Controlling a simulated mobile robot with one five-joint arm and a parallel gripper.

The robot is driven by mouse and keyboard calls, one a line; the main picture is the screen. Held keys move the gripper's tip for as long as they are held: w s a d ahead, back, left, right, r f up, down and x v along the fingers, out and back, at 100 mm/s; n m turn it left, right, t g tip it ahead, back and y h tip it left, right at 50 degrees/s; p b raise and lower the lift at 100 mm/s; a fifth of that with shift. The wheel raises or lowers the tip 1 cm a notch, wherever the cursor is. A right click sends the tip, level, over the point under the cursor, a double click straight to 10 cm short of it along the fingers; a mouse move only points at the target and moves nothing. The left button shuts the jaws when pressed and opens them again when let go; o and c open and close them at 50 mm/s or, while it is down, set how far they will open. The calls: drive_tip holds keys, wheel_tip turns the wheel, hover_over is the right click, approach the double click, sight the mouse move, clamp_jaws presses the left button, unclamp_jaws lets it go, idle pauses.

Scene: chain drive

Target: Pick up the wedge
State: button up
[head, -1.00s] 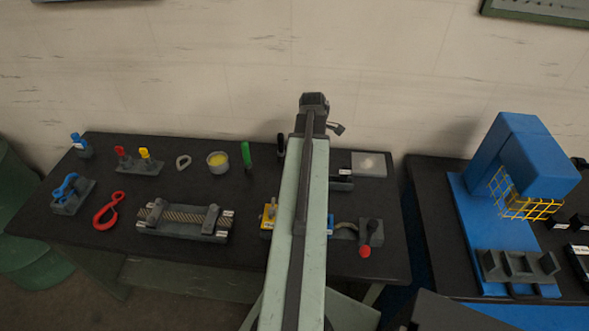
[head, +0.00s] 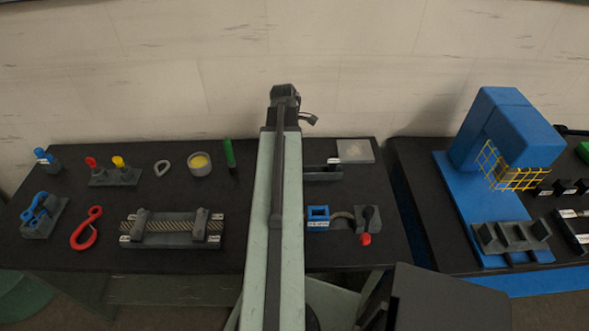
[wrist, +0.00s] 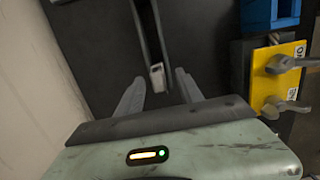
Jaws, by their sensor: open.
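In the wrist view, a small piece with a pale end (wrist: 157,76) lies in a narrow dark channel (wrist: 152,30); it may be the wedge, but its shape is too small to tell. My gripper (wrist: 160,75) is open, with one grey finger on each side of that pale end and gaps on both sides. I cannot tell the height between fingers and piece. In the head view, a dark holder (head: 322,174) shows just right of my arm. My arm hides part of the table there, and my fingers are not visible in that view.
A yellow plate (wrist: 265,68) with grey clamps stands right of my gripper, near a blue block (wrist: 270,12). The blue block also shows in the head view (head: 318,212), beside a red-knobbed lever (head: 365,238). A pale wall (wrist: 30,90) rises close on the left in the wrist view.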

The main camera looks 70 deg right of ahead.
drive_tip(key=f+b, duration=0.4)
drive_tip(key=f, duration=0.1)
drive_tip(key=shift+s+d+f+b, duration=0.1)
drive_tip(key=shift+d+f+b, duration=0.1)
drive_tip(key=shift+b, duration=0.2)
drive_tip(key=shift+r, duration=0.25)
clamp_jaws()
idle(0.7)
